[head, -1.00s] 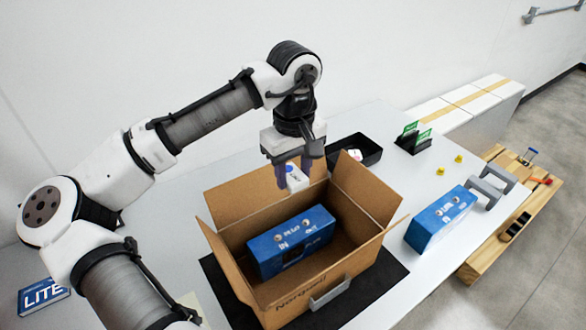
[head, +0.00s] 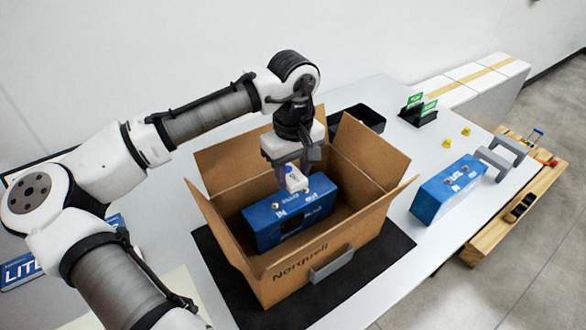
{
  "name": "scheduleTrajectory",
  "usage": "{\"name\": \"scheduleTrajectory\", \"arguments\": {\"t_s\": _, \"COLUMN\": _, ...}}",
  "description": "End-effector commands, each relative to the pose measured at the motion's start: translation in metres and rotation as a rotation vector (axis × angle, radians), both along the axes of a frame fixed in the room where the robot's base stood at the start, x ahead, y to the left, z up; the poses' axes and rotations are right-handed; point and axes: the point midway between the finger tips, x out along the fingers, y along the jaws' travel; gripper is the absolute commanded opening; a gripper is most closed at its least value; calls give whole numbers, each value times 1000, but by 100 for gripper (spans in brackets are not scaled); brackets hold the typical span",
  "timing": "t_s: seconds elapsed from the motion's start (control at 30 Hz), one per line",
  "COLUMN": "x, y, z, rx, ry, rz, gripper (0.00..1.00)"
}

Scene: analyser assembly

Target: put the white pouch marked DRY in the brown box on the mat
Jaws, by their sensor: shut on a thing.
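The brown box (head: 290,270) stands open on the black mat (head: 225,275) with its flaps spread. A blue analyser unit (head: 290,215) marked IN and OUT lies inside it. My gripper (head: 294,183) points down over the inside of the box, above the blue unit's back edge. It is shut on the small white pouch (head: 296,180), which has a blue spot. Any DRY marking is too small to read. I cannot tell whether the pouch touches the unit.
A second blue unit (head: 447,190) stands on the table right of the box, near grey handles (head: 500,155). A black tray (head: 365,118) lies behind the box. Green cards in a black holder (head: 418,112) and yellow pieces (head: 445,144) are further right. A LITE booklet (head: 20,271) is at left.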

Motion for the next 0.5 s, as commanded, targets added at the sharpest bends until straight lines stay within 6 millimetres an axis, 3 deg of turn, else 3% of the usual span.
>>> {"name": "scheduleTrajectory", "arguments": {"t_s": 0.03, "x": 0, "y": 0, "z": -12, "rx": 1, "ry": 0, "rz": 0, "gripper": 19}}
{"name": "scheduleTrajectory", "arguments": {"t_s": 0.2, "x": 0, "y": 0, "z": -29, "rx": -2, "ry": 1, "rz": 0, "gripper": 19}}
{"name": "scheduleTrajectory", "arguments": {"t_s": 0.5, "x": 0, "y": 0, "z": -50, "rx": -1, "ry": 1, "rz": 0, "gripper": 19}}
